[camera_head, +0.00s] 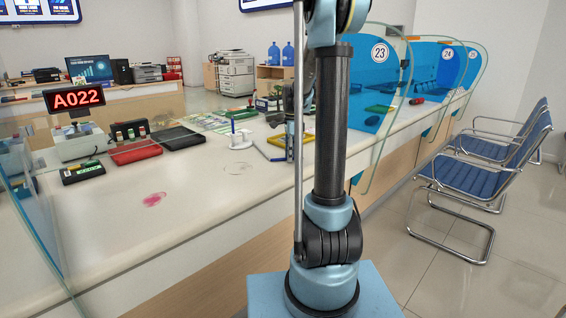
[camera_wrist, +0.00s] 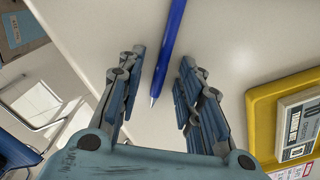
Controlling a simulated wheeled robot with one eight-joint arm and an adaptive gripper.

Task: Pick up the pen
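A blue pen (camera_wrist: 171,45) with a silver tip shows in the wrist view, lying over the pale counter (camera_wrist: 226,35). Its tip points down toward my gripper's palm, and its far end is cut off by the top edge. My gripper (camera_wrist: 160,82) is open, with one finger on each side of the pen. Gaps show between the pen and both fingers, so neither appears to touch it. In the head view my gripper (camera_head: 291,147) is low over the counter, partly hidden by my arm.
A yellow tray (camera_wrist: 262,112) holding a boxed item (camera_wrist: 298,122) is close to the right finger. In the head view a white pen stand (camera_head: 240,142) is left of my gripper. Glass dividers (camera_head: 385,125) and blue chairs (camera_head: 470,172) are to the right.

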